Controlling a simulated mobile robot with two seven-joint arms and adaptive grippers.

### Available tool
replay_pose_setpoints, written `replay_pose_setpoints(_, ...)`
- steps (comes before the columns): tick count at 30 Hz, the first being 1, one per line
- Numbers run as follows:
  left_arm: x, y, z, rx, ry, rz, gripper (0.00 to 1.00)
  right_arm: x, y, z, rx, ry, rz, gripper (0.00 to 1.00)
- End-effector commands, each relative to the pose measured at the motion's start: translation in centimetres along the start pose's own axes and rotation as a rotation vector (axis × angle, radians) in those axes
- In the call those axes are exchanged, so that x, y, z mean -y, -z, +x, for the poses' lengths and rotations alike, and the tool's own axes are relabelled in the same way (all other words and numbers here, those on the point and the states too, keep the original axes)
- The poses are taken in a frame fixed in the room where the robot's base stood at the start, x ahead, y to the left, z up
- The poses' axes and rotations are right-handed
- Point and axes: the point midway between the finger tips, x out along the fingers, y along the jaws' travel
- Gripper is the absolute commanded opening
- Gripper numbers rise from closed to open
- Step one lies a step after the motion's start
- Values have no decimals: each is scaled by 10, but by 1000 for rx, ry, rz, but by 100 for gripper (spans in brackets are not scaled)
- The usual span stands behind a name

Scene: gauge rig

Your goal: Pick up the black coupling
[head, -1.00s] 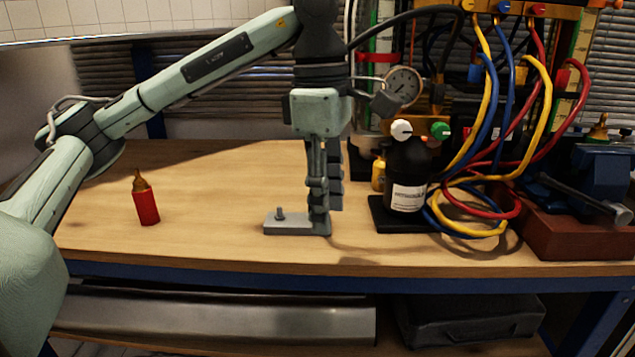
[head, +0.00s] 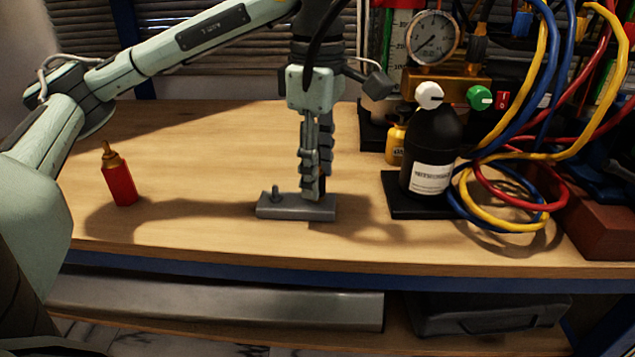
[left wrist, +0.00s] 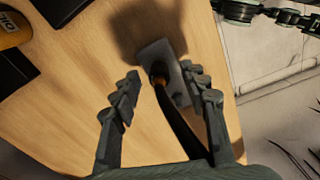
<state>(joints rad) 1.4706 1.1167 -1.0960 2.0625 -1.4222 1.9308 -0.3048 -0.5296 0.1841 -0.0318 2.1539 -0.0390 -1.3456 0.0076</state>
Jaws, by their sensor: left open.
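A grey holder block (head: 270,208) with a short pin at its left end lies on the bench in the head view. My left gripper (head: 318,183) points down over the right part of this block, with its fingers apart. In the left wrist view a dark rod-like piece with a brownish band, apparently the black coupling (left wrist: 178,118), stands between the open fingers (left wrist: 160,72). Its far end meets the grey block (left wrist: 151,52). Its contact with the fingers is not visible. What seems to be my right gripper (left wrist: 288,16) shows partly at the top right.
A black bottle (head: 430,150) on a dark base, a yellow bottle (head: 396,145) and looped coloured hoses (head: 505,222) stand to the right. A pressure gauge (head: 432,38) is behind. A red bottle (head: 120,185) stands at left. The bench between it and the block is clear.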

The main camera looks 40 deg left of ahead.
Motion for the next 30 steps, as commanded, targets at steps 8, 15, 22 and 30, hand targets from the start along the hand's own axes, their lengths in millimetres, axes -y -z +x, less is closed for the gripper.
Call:
replay_pose_setpoints(8, 0, 0, 20, 2, -1, 0, 44, 0, 1, 0, -2, 1, 1, 30)
replay_pose_setpoints(15, 0, 0, 20, 2, -1, 1, 33, 0, 1, 0, -2, 0, 1, 30)
replay_pose_setpoints(22, 0, 0, 20, 2, -1, 1, 4, 0, 1, 0, -2, 0, 1, 30)
replay_pose_setpoints(30, 0, -1, 20, 2, -1, 1, 0, 0, 1, 0, -2, 0, 1, 30)
